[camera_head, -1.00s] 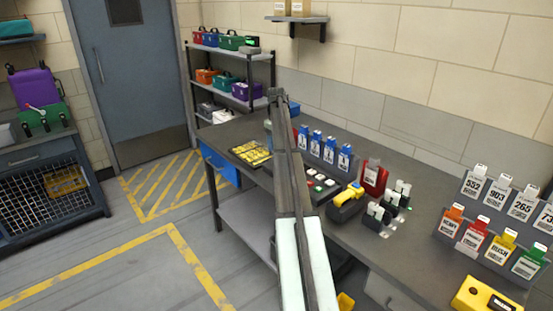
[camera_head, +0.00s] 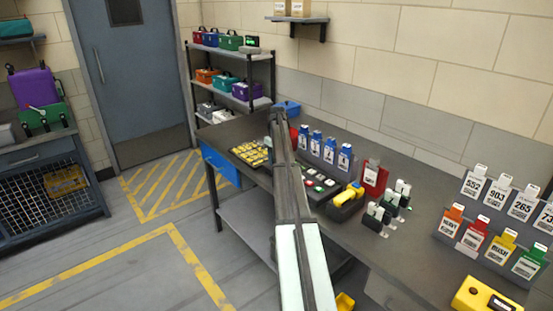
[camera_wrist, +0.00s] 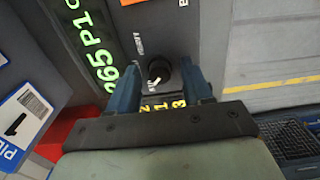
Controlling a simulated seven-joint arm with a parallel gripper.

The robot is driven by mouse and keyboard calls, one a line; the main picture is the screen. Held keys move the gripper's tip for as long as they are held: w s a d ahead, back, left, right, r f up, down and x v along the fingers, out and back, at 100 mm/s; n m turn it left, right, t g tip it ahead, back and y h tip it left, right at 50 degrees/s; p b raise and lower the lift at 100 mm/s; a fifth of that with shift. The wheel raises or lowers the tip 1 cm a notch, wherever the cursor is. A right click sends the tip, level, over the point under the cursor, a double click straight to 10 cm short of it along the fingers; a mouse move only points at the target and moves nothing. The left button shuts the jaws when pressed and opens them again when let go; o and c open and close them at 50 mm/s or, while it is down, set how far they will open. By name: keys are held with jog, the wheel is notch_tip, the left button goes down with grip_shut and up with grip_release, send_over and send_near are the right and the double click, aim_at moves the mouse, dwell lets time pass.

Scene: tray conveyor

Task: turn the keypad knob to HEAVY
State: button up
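The keypad knob (camera_wrist: 159,70) is dark and round with a white pointer mark, which points down and left in the wrist view. Small white lettering surrounds it on the dark panel (camera_wrist: 152,25); I cannot read it surely. My gripper (camera_wrist: 161,68) is open, its two blue fingers on either side of the knob with narrow gaps. Yellow digits show between the fingers below the knob. In the head view, the keypad (camera_head: 251,153) with yellow keys lies on the bench left of my arm. The knob and fingertips cannot be made out there.
A green lit display (camera_wrist: 92,50) is left of the knob. Blue tags (camera_head: 329,150), a red tag (camera_head: 374,178) and a yellow-topped device (camera_head: 346,200) stand on the bench right of my arm. Floor left of the bench is clear.

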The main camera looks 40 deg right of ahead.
grip_shut()
jog(key=shift+m, duration=0.3)
jog(key=m, duration=0.3)
jog(key=shift+m, duration=0.3)
jog(key=m, duration=1.3)
jog(key=shift+m, duration=0.3)
dwell(0.4)
